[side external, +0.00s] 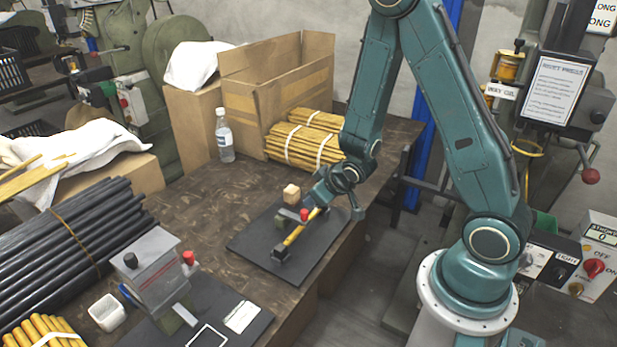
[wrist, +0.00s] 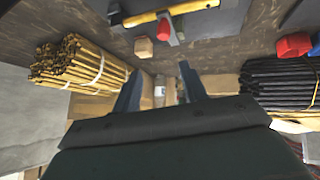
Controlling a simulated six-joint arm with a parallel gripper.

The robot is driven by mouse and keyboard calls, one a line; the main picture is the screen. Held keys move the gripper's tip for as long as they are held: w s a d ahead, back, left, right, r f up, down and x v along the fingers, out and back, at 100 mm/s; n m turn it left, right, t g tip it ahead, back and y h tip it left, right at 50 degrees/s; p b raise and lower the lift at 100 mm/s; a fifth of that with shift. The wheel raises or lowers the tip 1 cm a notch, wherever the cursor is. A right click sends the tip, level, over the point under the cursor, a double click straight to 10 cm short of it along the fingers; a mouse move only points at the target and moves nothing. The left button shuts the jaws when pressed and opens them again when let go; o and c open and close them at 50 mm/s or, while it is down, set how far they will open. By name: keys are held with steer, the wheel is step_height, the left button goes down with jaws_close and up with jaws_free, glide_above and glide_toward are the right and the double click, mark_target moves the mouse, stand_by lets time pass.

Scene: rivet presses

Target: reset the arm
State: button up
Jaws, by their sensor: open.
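My gripper (side external: 335,200) is above the right edge of the dark mat (side external: 262,240), at the right side of the workbench. In the wrist view its two fingers (wrist: 160,85) stand apart, with nothing between them. A yellow-handled tool (side external: 296,232) with a dark end lies on the mat, just left of my gripper in the side view. A red knob (side external: 304,214) shows beside the handle, and the handle is also in the wrist view (wrist: 185,9). A small wooden block (side external: 291,192) stands near the mat's back edge, also in the wrist view (wrist: 143,46). Contact with the fingers is hard to tell.
Bundled yellow rods (side external: 300,147) lie by an open cardboard box (side external: 270,95). A clear bottle (side external: 224,135) stands to their left. Dark rods (side external: 70,235) and a grey press (side external: 155,270) occupy the left front. The bench middle (side external: 190,200) is clear.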

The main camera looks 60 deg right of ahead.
steer(key=shift+r, duration=0.1)
stand_by(0.3)
steer(key=s+a+r+g+y, duration=0.1)
steer(key=s+a+r, duration=0.15)
steer(key=r, duration=0.55)
steer(key=s+a+r+y, duration=0.1)
steer(key=s+a+r, duration=0.15)
steer(key=r, duration=0.45)
steer(key=s+a+r, duration=0.2)
steer(key=s+r, duration=0.2)
steer(key=s, duration=0.3)
steer(key=s+a+r+n+g+y, duration=0.1)
steer(key=s+a+r, duration=0.2)
steer(key=s+r, duration=0.2)
steer(key=shift+s+r, duration=0.15)
steer(key=shift+s, duration=1)
